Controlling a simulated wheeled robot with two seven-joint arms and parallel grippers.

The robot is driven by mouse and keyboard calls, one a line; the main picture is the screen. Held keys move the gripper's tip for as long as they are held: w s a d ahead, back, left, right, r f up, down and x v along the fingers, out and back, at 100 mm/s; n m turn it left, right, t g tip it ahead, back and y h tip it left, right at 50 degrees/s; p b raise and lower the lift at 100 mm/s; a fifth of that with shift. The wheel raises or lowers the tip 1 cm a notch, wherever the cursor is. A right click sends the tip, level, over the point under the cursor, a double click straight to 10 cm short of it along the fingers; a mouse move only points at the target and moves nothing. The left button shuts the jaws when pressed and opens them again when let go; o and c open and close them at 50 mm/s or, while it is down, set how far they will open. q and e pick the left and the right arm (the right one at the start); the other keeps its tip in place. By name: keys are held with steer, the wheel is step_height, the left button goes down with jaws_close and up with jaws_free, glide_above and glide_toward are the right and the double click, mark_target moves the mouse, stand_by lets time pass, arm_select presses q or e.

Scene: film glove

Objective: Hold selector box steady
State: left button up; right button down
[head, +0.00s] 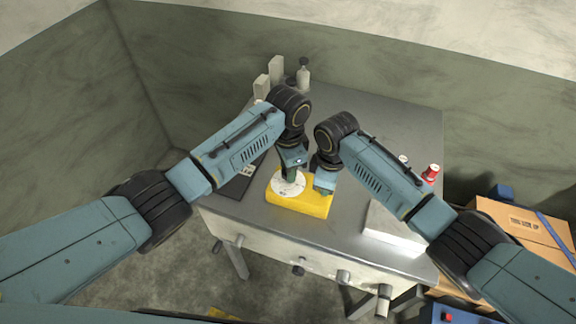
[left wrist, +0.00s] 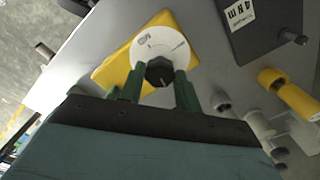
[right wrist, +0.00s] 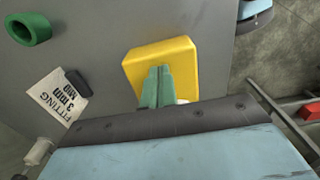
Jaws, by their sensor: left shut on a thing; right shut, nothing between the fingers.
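The selector box (head: 313,207) is a yellow block with a white round dial (head: 281,189). It sits near the front edge of the grey table. In the left wrist view the dial (left wrist: 150,45) carries a black knob (left wrist: 160,72). My left gripper (head: 291,176) is over the dial, its green fingers (left wrist: 159,88) shut on the knob. My right gripper (head: 322,191) is shut and empty at the right part of the box. In the right wrist view its closed fingertips (right wrist: 158,70) overlap the yellow box (right wrist: 180,55); I cannot tell whether they press on it.
A dark plate (left wrist: 265,22) and a yellow cylinder (left wrist: 288,92) lie near the box. A green ring (right wrist: 28,28) and a lettered card (right wrist: 58,98) are on the table. A red-capped bottle (head: 431,172) and a white block (head: 390,228) stand right.

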arm_select(q)
steer(key=shift+n, duration=0.4)
steer(key=o, duration=1)
steer(key=shift+c, duration=0.2)
step_height(320, 180, up, 12)
steer(key=shift+s, duration=0.15)
